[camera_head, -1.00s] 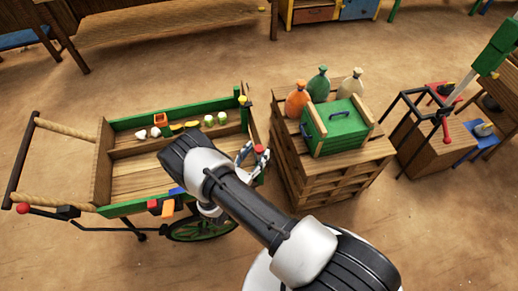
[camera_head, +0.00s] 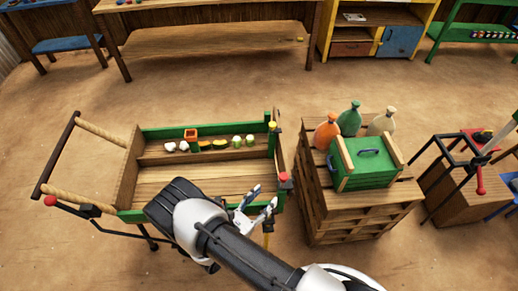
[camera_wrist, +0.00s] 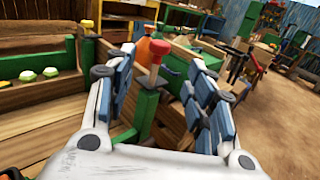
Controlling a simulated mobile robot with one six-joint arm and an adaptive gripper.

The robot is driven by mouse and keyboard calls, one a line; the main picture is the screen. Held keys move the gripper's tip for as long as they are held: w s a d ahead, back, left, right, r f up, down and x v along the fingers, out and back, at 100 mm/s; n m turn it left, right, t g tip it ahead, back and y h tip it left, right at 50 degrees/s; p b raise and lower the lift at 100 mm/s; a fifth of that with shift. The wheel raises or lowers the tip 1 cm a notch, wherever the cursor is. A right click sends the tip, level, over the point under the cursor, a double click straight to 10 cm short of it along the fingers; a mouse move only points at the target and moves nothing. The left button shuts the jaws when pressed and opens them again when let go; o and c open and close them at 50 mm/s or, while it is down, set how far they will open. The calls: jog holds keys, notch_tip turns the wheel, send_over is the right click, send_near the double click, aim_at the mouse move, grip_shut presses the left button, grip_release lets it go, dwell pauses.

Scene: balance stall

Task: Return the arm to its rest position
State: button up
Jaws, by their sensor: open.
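My gripper (camera_head: 257,203) is open, with nothing between its fingers, over the front right corner of the wooden cart (camera_head: 126,178). In the wrist view my gripper (camera_wrist: 160,100) has its two blue-padded fingers spread apart. A red-topped green post (camera_wrist: 150,95) of the cart shows in the gap between them; I cannot tell how far beyond the fingertips it stands. My arm reaches up from the lower right of the head view and hides part of the cart's front side.
Several small items, among them an orange box (camera_head: 190,135), lie on the cart's back shelf. A green box (camera_head: 366,162) and bottles, one of them orange (camera_head: 327,131), stand on a wooden crate stack (camera_head: 330,222) to the right. Open floor (camera_head: 230,90) lies behind the cart.

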jog(key=s+d+r+m+g, duration=0.1)
jog(key=d+r+m+g, duration=0.3)
jog(key=r, duration=0.4)
jog(key=s+d+r+m+g+y, duration=0.1)
jog(key=s+d+r+m+g, duration=0.15)
jog(key=r+m+g, duration=0.45)
jog(key=s+d+r+m+g, duration=0.15)
jog(key=d+r+m, duration=0.25)
jog(key=r, duration=0.5)
jog(key=s+a+r+m+t+y, duration=0.2)
jog(key=s+r+m+t+y, duration=0.2)
jog(key=s+r+m+y, duration=0.7)
jog(key=s+r+m, duration=0.1)
jog(key=s+r, duration=0.2)
jog(key=shift+s+r+y, duration=0.15)
jog(key=shift+r+y, duration=0.05)
jog(key=shift+y, duration=0.2)
